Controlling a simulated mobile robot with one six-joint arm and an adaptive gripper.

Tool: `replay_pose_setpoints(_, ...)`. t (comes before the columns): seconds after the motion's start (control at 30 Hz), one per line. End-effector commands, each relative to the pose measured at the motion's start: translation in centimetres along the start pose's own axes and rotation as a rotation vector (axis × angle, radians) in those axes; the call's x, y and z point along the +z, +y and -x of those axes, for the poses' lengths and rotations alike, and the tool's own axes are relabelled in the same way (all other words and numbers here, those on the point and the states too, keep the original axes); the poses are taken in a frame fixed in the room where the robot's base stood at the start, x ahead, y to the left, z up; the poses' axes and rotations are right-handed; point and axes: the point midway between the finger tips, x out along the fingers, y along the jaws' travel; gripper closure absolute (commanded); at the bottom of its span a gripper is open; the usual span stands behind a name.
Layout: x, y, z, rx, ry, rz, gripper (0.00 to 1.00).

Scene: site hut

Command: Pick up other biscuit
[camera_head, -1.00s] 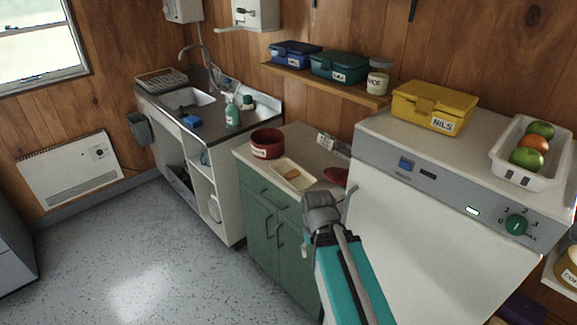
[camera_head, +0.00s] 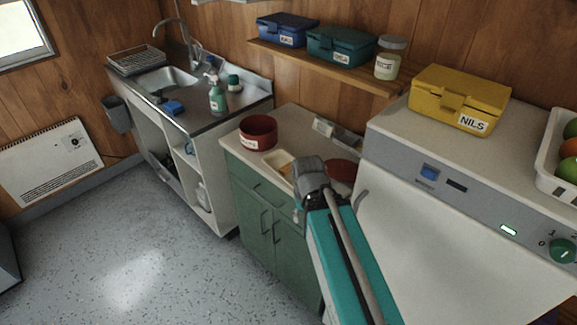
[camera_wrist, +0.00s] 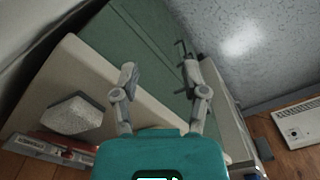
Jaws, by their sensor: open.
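An orange-brown biscuit (camera_head: 286,169) shows in part in a shallow cream tray (camera_head: 269,157) on the green cabinet's counter in the head view. My arm's end covers the tray's right part, so I cannot tell whether another biscuit lies there. My gripper (camera_wrist: 160,74) is open, with nothing between its fingers in the wrist view. Its fingers are spread in front of the green cabinet front, beyond the counter edge. No biscuit can be made out in the wrist view.
A red tub (camera_head: 257,133) stands left of the tray, and a dark red round item (camera_head: 341,170) lies to its right. A tall white appliance (camera_head: 450,225) with a yellow box (camera_head: 459,98) stands close on the right. Open floor (camera_head: 130,240) lies at the left.

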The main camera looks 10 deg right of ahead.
Motion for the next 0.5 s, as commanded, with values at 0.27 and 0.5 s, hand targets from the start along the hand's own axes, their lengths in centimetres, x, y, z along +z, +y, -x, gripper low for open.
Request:
replay_pose_setpoints(0.27,0.0,0.0,0.0,0.0,0.0,0.0,0.37)
replay_pose_setpoints(0.5,-1.2,0.0,0.8,0.0,0.0,-0.042,0.09)
